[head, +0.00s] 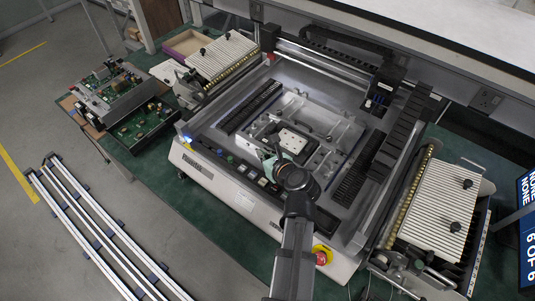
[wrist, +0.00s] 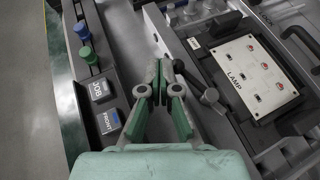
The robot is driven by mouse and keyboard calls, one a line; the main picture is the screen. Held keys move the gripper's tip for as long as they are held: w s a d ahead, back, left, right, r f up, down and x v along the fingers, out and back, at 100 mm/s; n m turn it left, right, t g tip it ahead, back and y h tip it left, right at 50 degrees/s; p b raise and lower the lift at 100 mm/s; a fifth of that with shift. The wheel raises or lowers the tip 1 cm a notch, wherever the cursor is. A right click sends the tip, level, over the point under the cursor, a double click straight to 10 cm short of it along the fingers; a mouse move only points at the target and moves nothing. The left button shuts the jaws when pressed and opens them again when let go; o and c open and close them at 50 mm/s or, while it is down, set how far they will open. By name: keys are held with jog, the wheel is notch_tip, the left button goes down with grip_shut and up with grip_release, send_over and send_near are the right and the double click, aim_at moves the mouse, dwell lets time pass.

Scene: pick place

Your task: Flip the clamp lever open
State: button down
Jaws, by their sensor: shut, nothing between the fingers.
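My gripper (wrist: 158,66) has green fingers, shut with nothing between them. In the head view, my gripper (head: 268,152) is over the front middle of the machine bed. A dark lever with a rounded black knob (wrist: 209,97) lies just right of the fingertips in the wrist view.
Blue and green knobs (wrist: 83,40) and labelled buttons (wrist: 103,90) line the machine's front panel, left of my gripper. Black slotted racks (head: 250,106) flank the bed. A red stop button (head: 322,257) is at the front right. Ribbed feeder units (head: 437,208) stand at both sides.

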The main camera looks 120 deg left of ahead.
jog(key=shift+s+a+p, duration=0.4)
jog(key=shift+s+a, duration=0.15)
jog(key=shift+s+a, duration=0.1)
jog(key=shift+a, duration=0.05)
dwell(0.5)
jog(key=d, duration=0.2)
jog(key=d+r, duration=0.1)
jog(key=d, duration=0.3)
jog(key=shift+r+p, duration=0.25)
jog(key=shift+p, duration=0.05)
jog(key=d+r+b, duration=0.1)
jog(key=d+r, duration=0.3)
jog(key=d, duration=0.3)
jog(key=shift+s+b, duration=0.2)
jog(key=shift+b, duration=0.2)
